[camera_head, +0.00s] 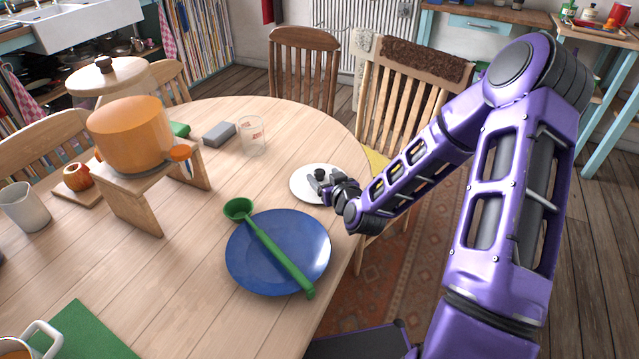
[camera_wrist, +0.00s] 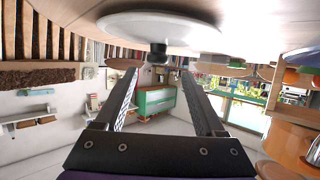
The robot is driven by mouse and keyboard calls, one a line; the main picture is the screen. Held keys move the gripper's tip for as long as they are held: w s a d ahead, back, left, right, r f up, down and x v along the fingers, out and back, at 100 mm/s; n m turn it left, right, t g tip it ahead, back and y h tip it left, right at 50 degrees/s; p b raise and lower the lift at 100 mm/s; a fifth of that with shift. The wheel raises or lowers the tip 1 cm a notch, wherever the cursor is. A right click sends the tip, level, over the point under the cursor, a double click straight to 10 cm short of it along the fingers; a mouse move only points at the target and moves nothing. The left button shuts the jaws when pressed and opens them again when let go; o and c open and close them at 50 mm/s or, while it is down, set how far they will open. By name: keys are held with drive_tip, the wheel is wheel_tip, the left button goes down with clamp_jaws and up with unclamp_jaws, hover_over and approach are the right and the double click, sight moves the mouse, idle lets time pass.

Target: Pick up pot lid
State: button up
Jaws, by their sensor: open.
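A white round pot lid (camera_head: 301,184) with a dark knob lies on the table near its right edge. In the wrist view, where the scene looks upside down, the lid (camera_wrist: 150,24) is at the top and its black knob (camera_wrist: 158,53) points down. My gripper (camera_head: 321,181) is at the lid, low over its right part. In the wrist view my gripper (camera_wrist: 159,74) has its two fingers spread, with the knob lined up between the tips. I cannot tell whether a finger touches the knob. In the head view the gripper covers part of the lid.
A blue plate (camera_head: 258,270) with a green ladle (camera_head: 272,248) lies in front of the lid. A glass (camera_head: 252,136) and a grey block (camera_head: 219,133) stand behind. An orange pot (camera_head: 130,140) sits on a wooden stand (camera_head: 135,207) at left. Chairs (camera_head: 303,62) surround the table.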

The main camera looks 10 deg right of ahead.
sight(320, 172)
drive_tip(key=x, duration=0.5)
drive_tip(key=shift+w+d+f, duration=0.15)
drive_tip(key=shift+w+f, duration=0.2)
clamp_jaws()
